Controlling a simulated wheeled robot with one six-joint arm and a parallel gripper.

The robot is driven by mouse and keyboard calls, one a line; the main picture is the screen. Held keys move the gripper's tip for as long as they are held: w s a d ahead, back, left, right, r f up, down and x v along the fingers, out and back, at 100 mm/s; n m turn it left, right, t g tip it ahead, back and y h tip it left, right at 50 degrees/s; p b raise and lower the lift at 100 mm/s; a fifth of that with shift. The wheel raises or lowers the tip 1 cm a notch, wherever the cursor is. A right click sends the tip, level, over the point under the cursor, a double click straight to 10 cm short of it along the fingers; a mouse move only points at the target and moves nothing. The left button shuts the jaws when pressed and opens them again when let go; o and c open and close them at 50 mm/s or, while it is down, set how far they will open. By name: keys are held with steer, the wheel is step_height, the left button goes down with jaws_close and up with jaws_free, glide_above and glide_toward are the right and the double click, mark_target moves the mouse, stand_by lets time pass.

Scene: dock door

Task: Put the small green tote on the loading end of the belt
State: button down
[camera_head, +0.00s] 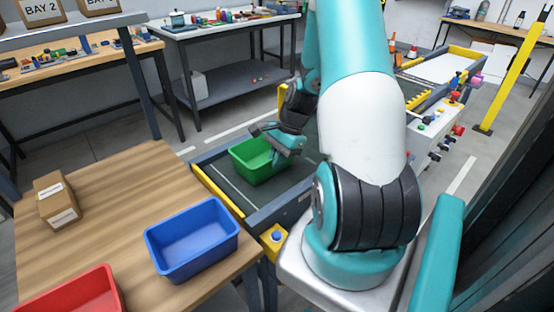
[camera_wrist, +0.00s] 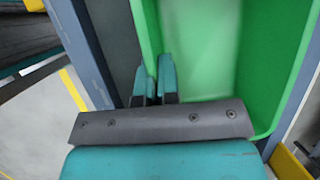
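The small green tote (camera_head: 252,172) is upright over the near end of the dark conveyor belt (camera_head: 232,187), between its side rails. Whether its base touches the belt or is slightly above it is hard to tell. My gripper (camera_head: 272,140) is at the tote's right rim. In the wrist view, the two teal fingers (camera_wrist: 154,80) are close together, one on each side of the tote's wall, and the tote (camera_wrist: 205,45) is empty. The fingers look shut on that wall. My arm hides part of the belt beyond the tote.
A wooden table (camera_head: 110,230) beside the belt's near end holds a blue tote (camera_head: 192,240), a red tote (camera_head: 85,292) and a cardboard box (camera_head: 57,200). A yellow bracket with a blue button (camera_head: 275,237) is at the belt's near corner. Benches stand behind.

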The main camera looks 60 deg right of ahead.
steer(key=shift+f, duration=0.1)
steer(key=c, duration=1.4)
jaws_free()
steer(key=shift+o, duration=0.2)
